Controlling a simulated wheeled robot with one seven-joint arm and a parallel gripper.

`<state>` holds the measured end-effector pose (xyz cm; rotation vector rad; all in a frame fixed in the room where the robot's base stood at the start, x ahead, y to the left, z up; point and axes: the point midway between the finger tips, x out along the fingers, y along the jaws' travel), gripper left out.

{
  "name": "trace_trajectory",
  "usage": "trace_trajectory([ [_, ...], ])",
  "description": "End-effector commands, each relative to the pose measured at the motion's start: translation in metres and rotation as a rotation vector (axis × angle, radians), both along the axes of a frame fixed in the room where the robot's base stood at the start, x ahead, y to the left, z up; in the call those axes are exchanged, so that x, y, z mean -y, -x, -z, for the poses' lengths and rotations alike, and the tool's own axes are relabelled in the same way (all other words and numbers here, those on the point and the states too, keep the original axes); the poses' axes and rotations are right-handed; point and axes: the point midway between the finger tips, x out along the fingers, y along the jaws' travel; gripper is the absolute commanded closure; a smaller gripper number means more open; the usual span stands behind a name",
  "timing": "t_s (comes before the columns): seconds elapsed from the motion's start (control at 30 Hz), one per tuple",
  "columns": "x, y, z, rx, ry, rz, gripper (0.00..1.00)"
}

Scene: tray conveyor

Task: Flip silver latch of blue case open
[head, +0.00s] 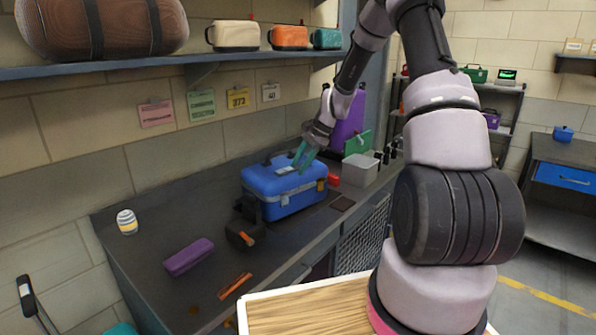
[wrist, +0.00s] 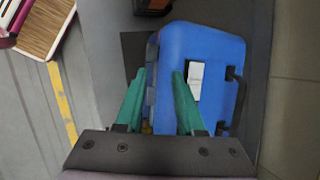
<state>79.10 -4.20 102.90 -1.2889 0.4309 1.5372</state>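The blue case (head: 284,186) lies on the dark workbench below my gripper, its lid down. In the wrist view the blue case (wrist: 206,62) fills the middle, with a white label plate (wrist: 195,80) on its top and a dark handle on its right side. My gripper (head: 304,157) is above the case's top. In the wrist view my gripper (wrist: 158,75) has its two green fingers apart with nothing between them; one finger is beside the case's latch side, the other over its top.
A black and orange item (head: 243,230) stands close in front of the case. A purple case (head: 188,256) and a striped jar (head: 127,222) lie farther left. A grey bin (head: 360,169) and a red item (head: 333,180) are to the right. A shelf (head: 190,64) hangs above.

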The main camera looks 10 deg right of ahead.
Motion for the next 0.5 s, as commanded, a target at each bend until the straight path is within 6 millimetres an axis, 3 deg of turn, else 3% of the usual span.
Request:
trace_trajectory([
  [0.5,0.011,-0.006,-0.031,0.002,0.000,0.000,0.62],
])
